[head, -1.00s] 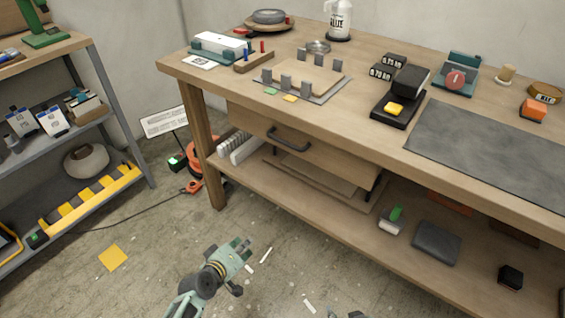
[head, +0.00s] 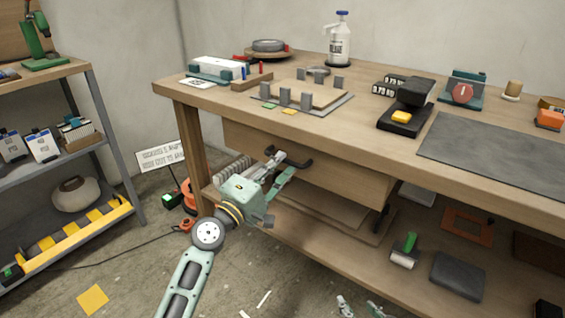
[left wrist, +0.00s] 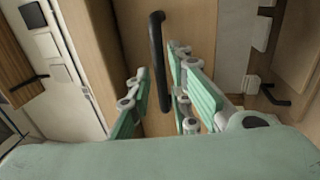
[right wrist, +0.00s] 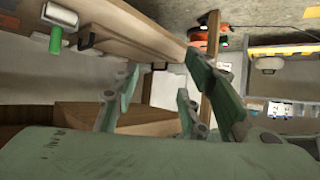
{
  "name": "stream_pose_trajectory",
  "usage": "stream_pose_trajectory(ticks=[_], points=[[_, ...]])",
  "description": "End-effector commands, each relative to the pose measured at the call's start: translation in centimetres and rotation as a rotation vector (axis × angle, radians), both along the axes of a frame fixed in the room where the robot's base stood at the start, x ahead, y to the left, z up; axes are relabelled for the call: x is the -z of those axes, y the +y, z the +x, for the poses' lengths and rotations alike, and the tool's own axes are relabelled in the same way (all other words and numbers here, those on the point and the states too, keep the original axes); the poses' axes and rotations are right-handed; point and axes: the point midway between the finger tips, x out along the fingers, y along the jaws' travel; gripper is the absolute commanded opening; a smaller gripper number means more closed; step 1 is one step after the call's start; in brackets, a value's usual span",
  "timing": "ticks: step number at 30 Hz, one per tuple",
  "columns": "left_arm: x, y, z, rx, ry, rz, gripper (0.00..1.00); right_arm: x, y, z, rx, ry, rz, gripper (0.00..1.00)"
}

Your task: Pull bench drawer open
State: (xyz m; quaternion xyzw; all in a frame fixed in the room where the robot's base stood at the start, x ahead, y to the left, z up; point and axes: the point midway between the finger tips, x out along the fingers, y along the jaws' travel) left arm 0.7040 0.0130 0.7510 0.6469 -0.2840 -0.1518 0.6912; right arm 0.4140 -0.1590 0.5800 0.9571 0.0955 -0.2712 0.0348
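The bench drawer (head: 345,183) is a wooden box under the left part of the bench top (head: 365,132); its front looks closed. Its dark bar handle (head: 297,162) is partly hidden by my left gripper (head: 278,174). In the left wrist view the handle (left wrist: 157,55) runs upright, its lower part between the spread fingers of my left gripper (left wrist: 163,103). The fingers are open, and I see no clear contact with the bar. My right gripper (right wrist: 155,100) is open and empty, low in front of the bench; only its tips show at the head view's bottom edge.
A grey shelf unit (head: 97,118) stands at the left. The bench's lower shelf (head: 330,262) holds a green-handled roller (head: 405,250) and a dark flat case (head: 457,275). A bench leg (head: 193,150) is left of the drawer. The floor in front is mostly clear.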

Motion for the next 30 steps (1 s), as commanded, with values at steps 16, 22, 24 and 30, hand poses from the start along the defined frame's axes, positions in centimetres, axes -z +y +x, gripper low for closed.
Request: stream_pose_trajectory(ticks=[16,22,24,30], points=[[-0.4,-1.4,2.0,-0.001,0.000,0.002,0.16,-1.6,0.6,1.3,-0.007,-0.095,0.023,0.40],[-0.4,-1.4,1.9,-0.001,0.001,0.003,0.00,-1.6,0.6,1.3,-0.007,-0.094,0.023,0.40],[-0.4,-1.4,2.0,-0.001,0.001,0.003,0.00,-1.6,0.6,1.2,-0.007,-0.094,0.023,0.40],[-0.3,-1.3,1.9,-0.001,0.001,0.003,0.00,-1.6,0.6,1.2,-0.007,-0.093,0.022,0.40]])
